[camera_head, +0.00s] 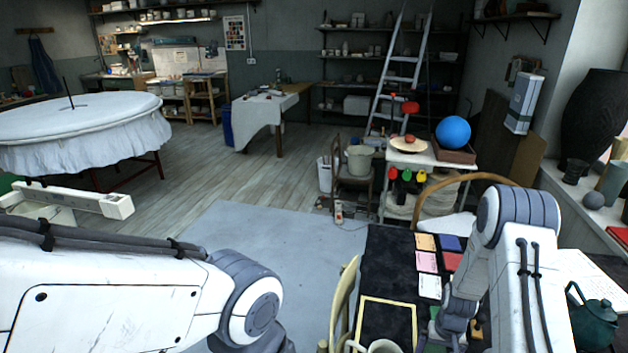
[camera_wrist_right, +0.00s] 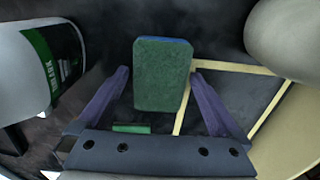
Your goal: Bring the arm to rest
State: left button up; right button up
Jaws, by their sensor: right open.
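My right gripper shows in the right wrist view (camera_wrist_right: 160,86), with its two purple fingers spread apart. A green sponge (camera_wrist_right: 162,76) with a blue edge lies ahead, in line with the gap between the fingers. Dark gaps show on both sides of it, and neither finger appears to touch it. In the head view my right arm reaches down over a dark-topped table (camera_head: 385,262), and its fingertips are hard to make out. My left arm crosses the lower left of the head view; its gripper is outside the picture.
On the table are a yellow-edged frame (camera_head: 386,302), coloured cards (camera_head: 426,262), a pale cup (camera_head: 384,346) and a green teapot (camera_head: 593,316). A labelled container (camera_wrist_right: 52,66) and a pale round object (camera_wrist_right: 283,38) flank the right gripper. A chair (camera_head: 343,300) stands left of the table.

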jog(key=shift+r, duration=1.55)
